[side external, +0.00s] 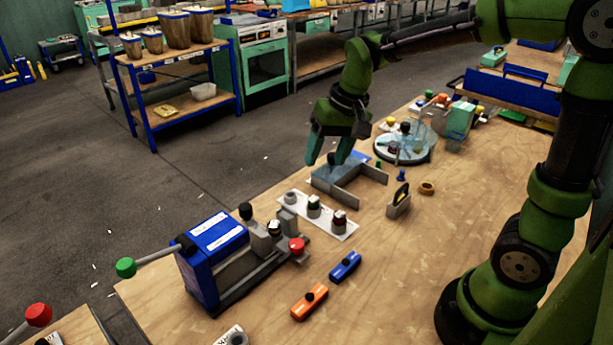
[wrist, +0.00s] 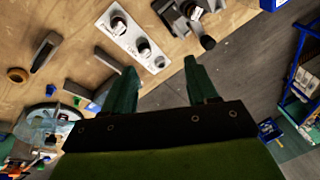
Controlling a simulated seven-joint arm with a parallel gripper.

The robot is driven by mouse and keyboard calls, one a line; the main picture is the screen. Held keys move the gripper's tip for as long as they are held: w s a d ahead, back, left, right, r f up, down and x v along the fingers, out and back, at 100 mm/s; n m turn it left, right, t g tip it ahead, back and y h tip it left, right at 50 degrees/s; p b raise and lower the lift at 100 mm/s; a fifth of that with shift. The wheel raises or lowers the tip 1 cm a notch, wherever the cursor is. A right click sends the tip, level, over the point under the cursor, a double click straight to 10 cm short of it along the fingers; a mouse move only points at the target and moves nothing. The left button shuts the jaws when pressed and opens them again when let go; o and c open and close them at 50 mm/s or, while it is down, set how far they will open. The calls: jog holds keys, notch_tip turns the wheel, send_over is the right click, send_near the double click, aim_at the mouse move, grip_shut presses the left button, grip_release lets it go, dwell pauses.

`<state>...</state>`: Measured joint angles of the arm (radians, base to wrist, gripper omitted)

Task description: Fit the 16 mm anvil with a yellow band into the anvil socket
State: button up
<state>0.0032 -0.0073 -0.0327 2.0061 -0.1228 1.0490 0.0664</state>
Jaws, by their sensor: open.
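A white plate (side external: 322,215) on the bench holds a row of small anvils. The middle anvil (side external: 313,206) and the near anvil (side external: 339,219) have dark tops, and a paler grey one (side external: 290,198) stands at the far end. I cannot make out a yellow band on any of them. The plate also shows in the wrist view (wrist: 128,36). The blue press (side external: 213,254) stands left of it; its anvil socket is not clearly visible among the grey blocks. My gripper (side external: 327,160) is open and empty, pointing down above the bench. In the wrist view, the plate's end lies between its fingertips (wrist: 160,66).
A grey angled fixture (side external: 346,187) stands below and beside my gripper. A small grey stand (side external: 399,202) and a brown ring (side external: 427,188) are to its right. Blue (side external: 345,266) and orange (side external: 309,301) blocks lie in front. The bench's front right is clear.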

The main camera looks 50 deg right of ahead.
jog(key=s+a+r+n+t, duration=0.1)
jog(key=s+r+t, duration=0.3)
jog(key=s, duration=0.9)
jog(key=shift+s+a+r+y, duration=0.15)
jog(key=shift+a+y, duration=0.15)
jog(key=shift+a, duration=0.3)
dwell(0.5)
